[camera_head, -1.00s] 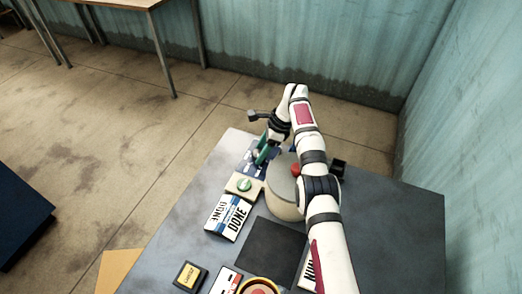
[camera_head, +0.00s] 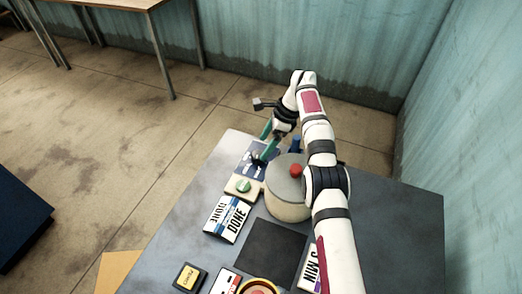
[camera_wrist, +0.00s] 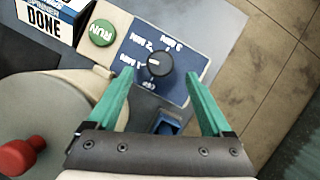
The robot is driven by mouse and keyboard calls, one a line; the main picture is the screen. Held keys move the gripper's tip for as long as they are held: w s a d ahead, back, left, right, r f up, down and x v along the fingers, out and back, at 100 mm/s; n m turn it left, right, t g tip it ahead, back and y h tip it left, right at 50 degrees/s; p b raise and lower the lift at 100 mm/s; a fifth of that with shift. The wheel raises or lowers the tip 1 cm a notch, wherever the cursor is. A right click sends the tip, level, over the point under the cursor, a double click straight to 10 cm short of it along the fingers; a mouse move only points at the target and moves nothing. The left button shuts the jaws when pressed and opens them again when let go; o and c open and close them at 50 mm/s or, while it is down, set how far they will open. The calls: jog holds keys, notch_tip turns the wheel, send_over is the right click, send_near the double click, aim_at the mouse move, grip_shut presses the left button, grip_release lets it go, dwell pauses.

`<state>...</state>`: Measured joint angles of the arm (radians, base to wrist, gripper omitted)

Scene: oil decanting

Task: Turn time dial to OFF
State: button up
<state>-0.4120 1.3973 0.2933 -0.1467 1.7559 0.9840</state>
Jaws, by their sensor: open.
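The time dial (camera_wrist: 159,62) is a round black knob on a blue panel (camera_wrist: 180,88) with white labels for minutes and OFF. A white mark on the knob seems to point left, towards the 1 MIN label; the small lettering is hard to read. The panel (camera_head: 248,153) shows at the table's far left corner in the head view. My gripper (camera_wrist: 160,74) is open and empty, its teal fingers apart on either side of the dial in the wrist view. In the head view my gripper (camera_head: 266,143) hangs just above the panel.
A green RUN button (camera_wrist: 103,33) is beside the panel. A DONE sign (camera_head: 227,219) stands nearer. A round beige pot (camera_head: 288,201) with a red-knobbed lid stands right of the panel, close to my arm. A dark square pad (camera_head: 271,246) lies in front.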

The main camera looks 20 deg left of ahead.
jog(key=shift+v, duration=1.6)
